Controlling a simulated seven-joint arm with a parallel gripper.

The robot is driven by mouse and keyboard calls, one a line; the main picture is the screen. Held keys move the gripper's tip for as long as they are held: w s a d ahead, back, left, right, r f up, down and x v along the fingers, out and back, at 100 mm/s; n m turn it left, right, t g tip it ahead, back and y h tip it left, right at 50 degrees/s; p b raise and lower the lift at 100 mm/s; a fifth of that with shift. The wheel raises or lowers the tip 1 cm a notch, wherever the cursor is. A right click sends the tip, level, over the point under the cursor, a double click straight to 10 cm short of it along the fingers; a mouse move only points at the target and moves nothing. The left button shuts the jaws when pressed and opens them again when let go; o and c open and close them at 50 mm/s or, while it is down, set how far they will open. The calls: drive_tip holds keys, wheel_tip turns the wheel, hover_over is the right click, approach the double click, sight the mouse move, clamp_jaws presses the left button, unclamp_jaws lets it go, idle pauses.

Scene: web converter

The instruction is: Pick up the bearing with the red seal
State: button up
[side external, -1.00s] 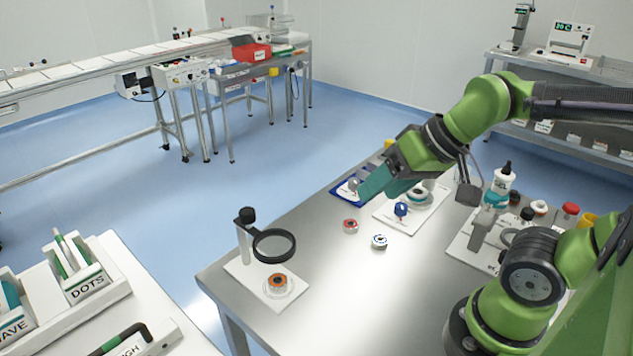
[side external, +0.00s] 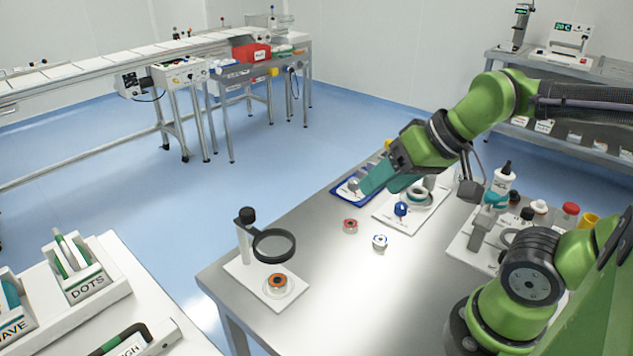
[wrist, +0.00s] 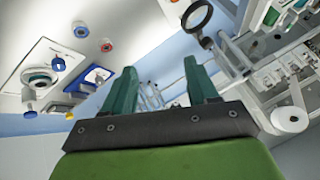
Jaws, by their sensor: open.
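The bearing with the red seal (side external: 350,226) lies on the bare steel table, left of and nearer the camera than the blue-topped post. It also shows in the wrist view (wrist: 106,46), left of the fingers. A bearing with a blue seal (side external: 379,241) lies close to its right. A bearing with an orange-brown ring (side external: 277,281) sits on a white plate under the magnifier. My gripper (side external: 378,188) is open and empty, with teal fingers above the table's far side, apart from the red-sealed bearing. Both fingers show in the wrist view (wrist: 160,68).
The magnifier stand (side external: 273,246) rises at the table's near-left end. A blue tray (side external: 345,196) and a white plate (side external: 388,215) with fittings lie below and beside my gripper. Bottles (side external: 501,183) crowd the right. The front middle of the table is clear.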

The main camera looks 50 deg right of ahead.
drive_tip(key=shift+o, duration=1.2)
drive_tip(key=n+g+h, duration=0.2)
drive_tip(key=n+g, duration=0.2)
drive_tip(key=g, duration=0.3)
hover_over(350, 223)
drive_tip(key=f, duration=1.8)
drive_tip(key=shift+w+d+f, duration=0.1)
drive_tip(key=shift+d+f, duration=0.1)
drive_tip(key=shift+f, duration=0.1)
drive_tip(key=shift+a+f, duration=0.2)
drive_tip(key=shift+f, duration=2.5)
